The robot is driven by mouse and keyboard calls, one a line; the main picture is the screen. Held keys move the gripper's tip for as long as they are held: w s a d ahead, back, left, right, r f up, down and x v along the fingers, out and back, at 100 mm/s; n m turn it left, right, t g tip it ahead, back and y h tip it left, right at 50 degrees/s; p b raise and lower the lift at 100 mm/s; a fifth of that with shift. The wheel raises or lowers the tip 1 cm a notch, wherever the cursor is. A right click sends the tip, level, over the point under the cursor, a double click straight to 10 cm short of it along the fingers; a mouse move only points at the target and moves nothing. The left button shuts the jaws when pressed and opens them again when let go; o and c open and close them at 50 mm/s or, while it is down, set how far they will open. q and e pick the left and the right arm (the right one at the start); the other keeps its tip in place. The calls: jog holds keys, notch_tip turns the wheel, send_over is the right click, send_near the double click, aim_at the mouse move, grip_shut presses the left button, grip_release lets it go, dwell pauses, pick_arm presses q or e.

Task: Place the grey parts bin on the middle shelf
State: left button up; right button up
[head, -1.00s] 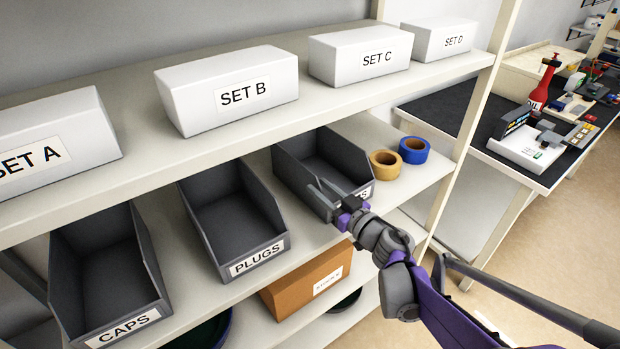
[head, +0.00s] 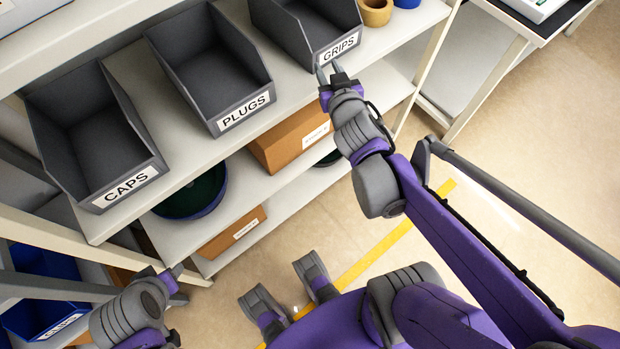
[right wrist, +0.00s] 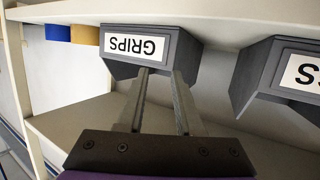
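Three grey parts bins stand on the middle shelf (head: 187,148): CAPS (head: 60,120), PLUGS (head: 185,75) and GRIPS (head: 290,35), with their open tops up and labels facing me. The task does not say which is meant. My right gripper (head: 327,71) is just in front of the GRIPS bin's label wall, with its fingers apart and nothing between them. In the right wrist view the GRIPS bin (right wrist: 187,50) appears upside down beyond the open fingers; I cannot tell whether the tips touch it. My left gripper (head: 177,271) is low at the left, its fingers unclear.
Yellow tape (head: 376,12) and blue tape (head: 407,3) sit right of the GRIPS bin. The lower shelf holds a cardboard box (head: 285,140) and a round dark tub (head: 200,195). A blue bin (head: 45,315) is at lower left. A workbench stands at upper right; floor there is open.

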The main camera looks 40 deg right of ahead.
jog(key=s+a+f+n+g+y, duration=0.3)
jog(key=s+a+f+g+y, duration=0.2)
jog(key=s+a+f+g, duration=0.4)
jog(key=s+a+f, duration=0.4)
jog(key=s+a, duration=0.2)
jog(key=shift+s+a+n+y, duration=0.25)
jog(key=shift+s+n+y, duration=0.05)
jog(key=shift+n, duration=0.1)
jog(key=shift+f, duration=0.1)
